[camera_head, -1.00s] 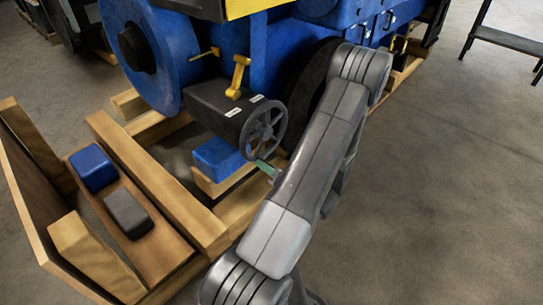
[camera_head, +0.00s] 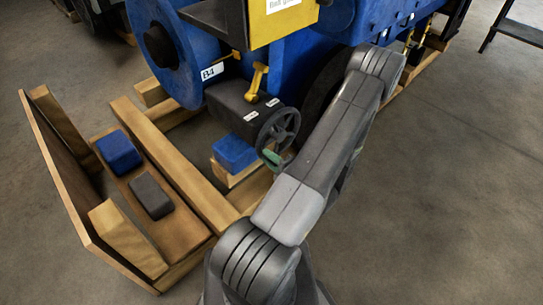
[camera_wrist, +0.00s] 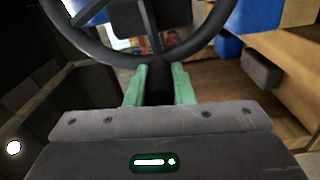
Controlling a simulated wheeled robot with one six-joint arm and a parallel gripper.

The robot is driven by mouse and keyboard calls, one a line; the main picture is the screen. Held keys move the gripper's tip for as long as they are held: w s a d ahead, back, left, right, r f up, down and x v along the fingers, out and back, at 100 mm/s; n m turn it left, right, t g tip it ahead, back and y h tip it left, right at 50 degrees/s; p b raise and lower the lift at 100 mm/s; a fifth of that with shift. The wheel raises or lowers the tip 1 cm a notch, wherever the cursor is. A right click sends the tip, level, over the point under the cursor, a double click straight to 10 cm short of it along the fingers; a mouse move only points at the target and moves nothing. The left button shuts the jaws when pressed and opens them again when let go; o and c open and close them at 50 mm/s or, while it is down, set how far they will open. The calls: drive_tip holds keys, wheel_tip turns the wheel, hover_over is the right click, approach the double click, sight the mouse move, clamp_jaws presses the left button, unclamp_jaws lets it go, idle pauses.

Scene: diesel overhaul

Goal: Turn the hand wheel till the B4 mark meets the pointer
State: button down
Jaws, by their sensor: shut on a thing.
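The dark hand wheel (camera_head: 279,130) is on the side of a dark box below the big blue disc (camera_head: 172,65). A white B4 mark (camera_head: 212,71) shows on the disc's right edge, just below and left of the short yellow pointer (camera_head: 234,55); a gap shows between them. My gripper (camera_head: 273,158) is at the lower rim of the wheel. In the wrist view its green fingers (camera_wrist: 158,88) are shut on the wheel's dark handle (camera_wrist: 158,78), below the wheel rim (camera_wrist: 146,60). The handle's far end is hidden by the rim.
A yellow lever (camera_head: 257,82) stands up from the box close to the wheel. A wooden crate (camera_head: 170,155) at the left holds a blue block (camera_head: 119,151) and a grey block (camera_head: 151,196). A yellow-fronted panel (camera_head: 285,20) overhangs above. The floor at the right is clear.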

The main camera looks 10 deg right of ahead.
drive_tip(key=shift+r+m+p, duration=0.45)
drive_tip(key=shift+r+m, duration=0.15)
drive_tip(key=shift+r, duration=0.1)
drive_tip(key=shift+r+p, duration=0.35)
drive_tip(key=shift+r, duration=0.05)
drive_tip(key=shift+w+d, duration=0.1)
drive_tip(key=c, duration=1.3)
unclamp_jaws()
drive_tip(key=shift+o, duration=0.2)
drive_tip(key=v, duration=1.4)
drive_tip(key=shift+w, duration=0.15)
drive_tip(key=x, duration=1.3)
drive_tip(key=shift+w+a, duration=0.2)
drive_tip(key=shift+a, duration=0.15)
